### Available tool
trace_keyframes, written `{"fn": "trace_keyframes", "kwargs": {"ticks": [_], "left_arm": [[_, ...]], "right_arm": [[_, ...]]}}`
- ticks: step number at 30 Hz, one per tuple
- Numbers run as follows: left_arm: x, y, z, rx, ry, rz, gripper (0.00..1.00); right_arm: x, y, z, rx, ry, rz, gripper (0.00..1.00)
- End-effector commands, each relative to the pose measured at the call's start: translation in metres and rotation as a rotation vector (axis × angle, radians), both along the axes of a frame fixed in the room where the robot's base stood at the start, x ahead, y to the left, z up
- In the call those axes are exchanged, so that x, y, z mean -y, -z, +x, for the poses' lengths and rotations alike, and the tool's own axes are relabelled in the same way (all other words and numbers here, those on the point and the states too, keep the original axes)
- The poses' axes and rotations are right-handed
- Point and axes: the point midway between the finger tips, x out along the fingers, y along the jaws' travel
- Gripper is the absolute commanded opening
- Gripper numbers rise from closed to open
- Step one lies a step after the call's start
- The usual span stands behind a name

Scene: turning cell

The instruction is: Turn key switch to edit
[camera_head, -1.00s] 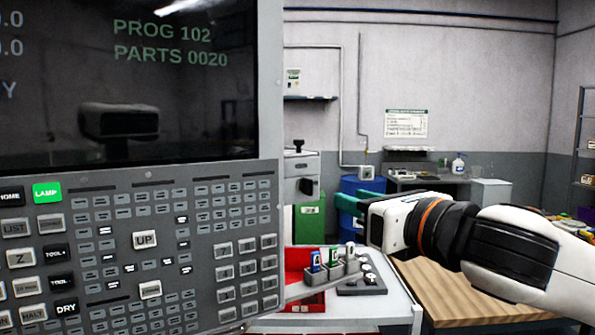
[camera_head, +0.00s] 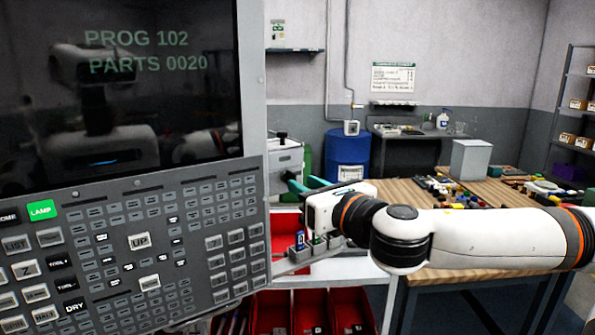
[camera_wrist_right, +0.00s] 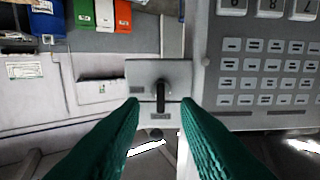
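The key switch (camera_wrist_right: 160,94) shows in the right wrist view as a dark, narrow key upright on a grey plate (camera_wrist_right: 143,75) beside the button panel's edge. Small labels sit near the key, too small to read. My right gripper (camera_wrist_right: 159,106) is open, its green fingers on either side of the key's lower end in the picture, with nothing between them that I can see held. In the head view, my right gripper (camera_head: 303,185) points left at the right edge of the control panel (camera_head: 190,225). My left gripper is not in view.
Red bins (camera_head: 270,312) stand below the panel's right side. A wooden table (camera_head: 420,192) with small parts is behind my right arm. A blue barrel (camera_head: 347,155) stands further back. Coloured cards (camera_wrist_right: 104,14) show at the top of the wrist view.

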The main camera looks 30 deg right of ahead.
Motion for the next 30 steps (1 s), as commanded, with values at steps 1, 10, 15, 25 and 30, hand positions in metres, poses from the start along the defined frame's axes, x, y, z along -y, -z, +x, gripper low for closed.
{"fn": "trace_keyframes", "kwargs": {"ticks": [1,10,15,25,30], "left_arm": [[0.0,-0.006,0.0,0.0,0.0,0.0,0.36],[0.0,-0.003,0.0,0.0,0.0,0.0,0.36],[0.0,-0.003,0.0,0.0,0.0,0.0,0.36],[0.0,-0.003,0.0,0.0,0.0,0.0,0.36],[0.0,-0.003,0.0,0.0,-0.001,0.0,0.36]], "right_arm": [[-0.001,0.0,0.004,-0.007,-0.004,-0.004,0.29],[0.001,0.001,0.029,-0.003,0.0,-0.003,0.29],[0.0,0.0,0.033,-0.001,-0.002,-0.001,0.29],[0.0,0.0,0.033,0.0,-0.002,0.0,0.13],[0.0,0.0,0.033,0.0,-0.001,0.0,0.0]]}}
